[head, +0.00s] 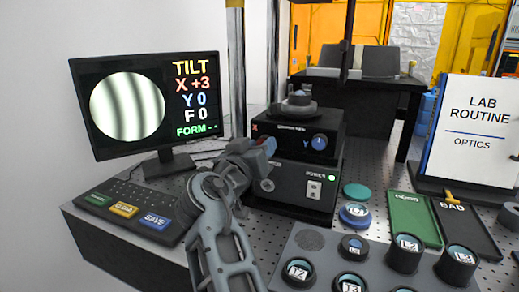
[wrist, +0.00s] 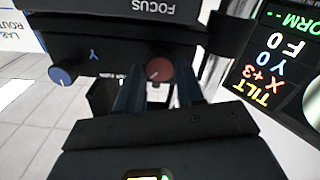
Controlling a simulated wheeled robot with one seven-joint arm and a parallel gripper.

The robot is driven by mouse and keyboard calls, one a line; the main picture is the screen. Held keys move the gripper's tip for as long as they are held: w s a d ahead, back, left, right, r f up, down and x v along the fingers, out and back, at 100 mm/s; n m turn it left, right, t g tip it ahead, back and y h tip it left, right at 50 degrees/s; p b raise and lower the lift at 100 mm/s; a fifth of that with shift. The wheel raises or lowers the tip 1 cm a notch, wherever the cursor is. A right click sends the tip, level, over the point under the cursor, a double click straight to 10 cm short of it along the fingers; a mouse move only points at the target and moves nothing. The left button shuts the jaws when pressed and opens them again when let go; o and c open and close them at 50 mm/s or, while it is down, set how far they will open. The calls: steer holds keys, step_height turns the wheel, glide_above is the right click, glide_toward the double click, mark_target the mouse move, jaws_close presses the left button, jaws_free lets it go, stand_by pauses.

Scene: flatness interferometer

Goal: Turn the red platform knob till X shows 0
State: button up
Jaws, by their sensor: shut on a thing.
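The red knob (wrist: 159,71) shows in the wrist view between my two fingertips, with a pale pointer mark on its face. My gripper (wrist: 160,84) is shut on it. In the head view my gripper (head: 267,149) reaches the left front of the black instrument (head: 327,134), just below the X label, and mostly hides the knob. The monitor (head: 196,105) reads TILT X +3, Y 0, F 0, with FORM dashes, beside a disc of near-vertical dark and light fringes. It also shows, upside down, in the wrist view (wrist: 271,62).
The blue Y knob (head: 319,142) is right of my gripper on the same front face. A power switch (head: 314,190) with a green light sits below. A button panel (head: 128,211) lies left. A tray of lens pieces (head: 318,270) stands at front right, near green and black trays.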

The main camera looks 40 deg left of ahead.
steer(key=shift+n+p, duration=0.45)
steer(key=shift+n, duration=2.85)
steer(key=shift+f, duration=0.1)
steer(key=o, duration=1)
steer(key=shift+o, duration=0.2)
steer(key=v, duration=0.8)
steer(key=shift+b, duration=0.45)
steer(key=shift+w, duration=0.1)
